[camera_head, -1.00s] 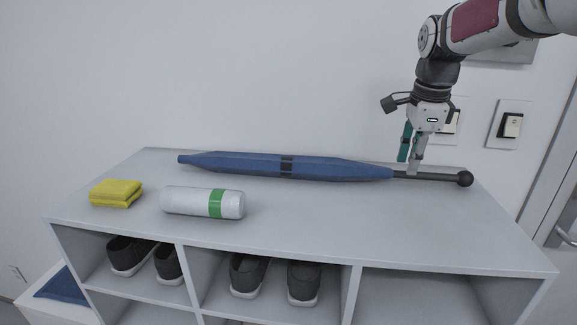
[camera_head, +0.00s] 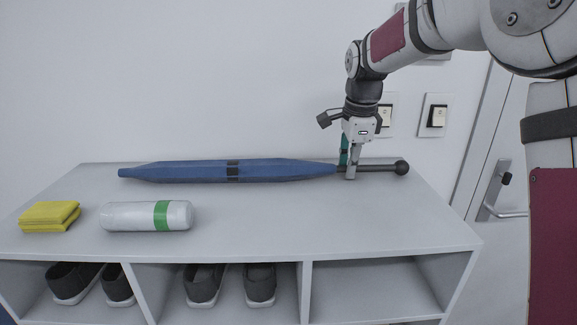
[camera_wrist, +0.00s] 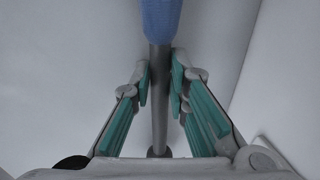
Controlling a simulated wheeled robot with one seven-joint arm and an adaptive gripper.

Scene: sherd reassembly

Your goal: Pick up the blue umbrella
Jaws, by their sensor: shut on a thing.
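The folded blue umbrella (camera_head: 275,170) lies lengthwise along the back of the white cabinet top, with a black band around its middle. Its dark shaft and round knob (camera_head: 401,167) point to the right. My gripper (camera_head: 350,174) points down at the shaft, just right of the blue cloth, and is shut on it. In the wrist view, the blue cloth (camera_wrist: 161,20) is at the top and the shaft (camera_wrist: 159,110) runs down between the teal-padded fingers of my gripper (camera_wrist: 161,82). I cannot tell whether the umbrella is lifted off the top.
A white bottle with a green band (camera_head: 130,216) and folded yellow cloths (camera_head: 48,215) are at the front left of the cabinet top (camera_head: 330,222). Dark shoes (camera_head: 204,284) stand in the compartments below. The wall is close behind; a door handle (camera_head: 495,211) is at right.

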